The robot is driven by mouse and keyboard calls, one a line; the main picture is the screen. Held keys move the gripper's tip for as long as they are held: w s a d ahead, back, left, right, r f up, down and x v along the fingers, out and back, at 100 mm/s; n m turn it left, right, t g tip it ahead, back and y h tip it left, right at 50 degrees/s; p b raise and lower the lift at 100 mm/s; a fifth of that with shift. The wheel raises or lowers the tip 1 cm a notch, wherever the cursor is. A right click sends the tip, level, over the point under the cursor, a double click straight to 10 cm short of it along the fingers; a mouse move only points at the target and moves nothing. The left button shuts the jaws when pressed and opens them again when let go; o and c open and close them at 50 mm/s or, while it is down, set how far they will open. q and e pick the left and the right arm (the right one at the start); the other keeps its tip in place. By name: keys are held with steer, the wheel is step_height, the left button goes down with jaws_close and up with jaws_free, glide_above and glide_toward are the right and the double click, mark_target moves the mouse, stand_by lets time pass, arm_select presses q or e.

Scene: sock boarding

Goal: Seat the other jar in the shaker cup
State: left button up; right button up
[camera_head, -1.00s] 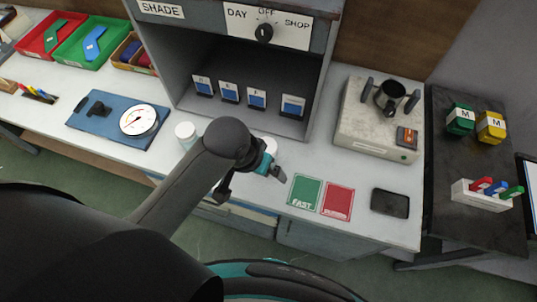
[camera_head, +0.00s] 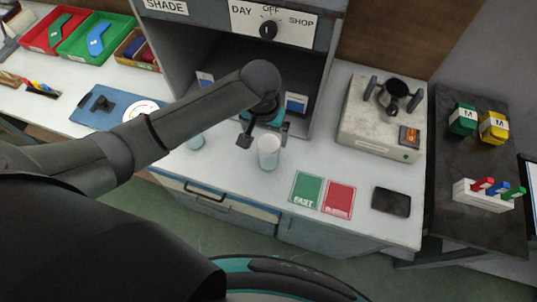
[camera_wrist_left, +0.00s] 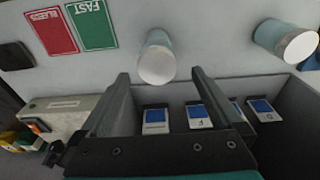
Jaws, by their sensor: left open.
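One jar (camera_head: 269,155), pale blue with a white top, stands on the bench in front of the cabinet; it also shows in the left wrist view (camera_wrist_left: 157,58). A second, similar jar (camera_head: 195,141) stands to its left, partly hidden by my arm, and shows at the right of the wrist view (camera_wrist_left: 284,40). My left gripper (camera_head: 265,138) is open and empty, just behind the first jar, with its fingers (camera_wrist_left: 160,74) pointing toward it. The shaker (camera_head: 372,125) stands at the right with a dark cup (camera_head: 397,88) on top; its inside is too dark to read.
The grey cabinet (camera_head: 325,75) with label cards inside rises behind the gripper. A green card (camera_head: 306,189), a red card (camera_head: 339,198) and a black pad (camera_head: 391,202) lie at the front right. A dial scale (camera_head: 140,110) on a blue board stands left, behind my arm.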

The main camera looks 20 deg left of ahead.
mark_target(269, 149)
arm_select(q)
steer(key=f, duration=0.3)
steer(key=f+b, duration=0.1)
steer(key=f, duration=0.2)
steer(key=w+f, duration=0.1)
steer(key=f, duration=0.2)
steer(key=shift+w+d+f+b, duration=0.1)
steer(key=shift+d+f+b, duration=0.15)
steer(key=shift+b, duration=0.15)
steer(key=shift+r, duration=0.1)
steer(key=c, duration=1.4)
steer(key=shift+r, duration=0.15)
